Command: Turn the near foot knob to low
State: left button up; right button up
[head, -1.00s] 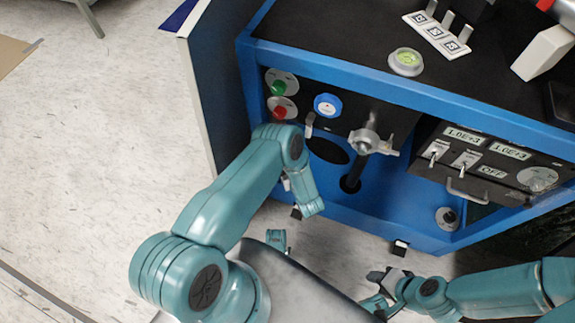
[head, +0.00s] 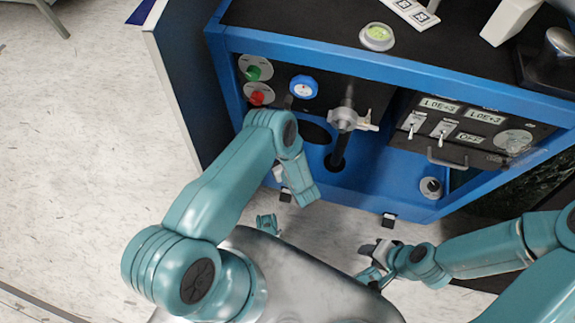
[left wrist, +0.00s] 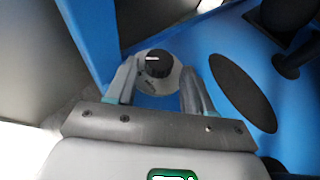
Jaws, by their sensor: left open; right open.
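In the left wrist view a black round knob (left wrist: 158,62) with a white pointer line sits on a pale dial plate on the blue cabinet. The pointer lies roughly level in that picture; the dial's writing is too blurred to read. My left gripper (left wrist: 158,84) is open, its fingers on either side of the dial plate; I cannot tell whether they touch it. In the head view my left arm hides this knob. A similar knob (head: 430,187) shows low at the cabinet's right. My right gripper (head: 372,267) is open and empty, in front of the cabinet.
The blue cabinet (head: 290,55) carries a blue-rimmed gauge (head: 304,87), green (head: 253,73) and red (head: 256,98) buttons, a metal valve (head: 343,119) and a switch panel (head: 440,128). A dark oval opening (left wrist: 243,93) lies right of the left gripper. Floor is clear at left.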

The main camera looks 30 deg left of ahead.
pick_arm(q)
jog(key=p+v, duration=0.2)
jog(key=v, duration=1)
jog(key=shift+s+d+p, duration=0.2)
jog(key=shift+p, duration=0.15)
jog(key=shift+d, duration=0.1)
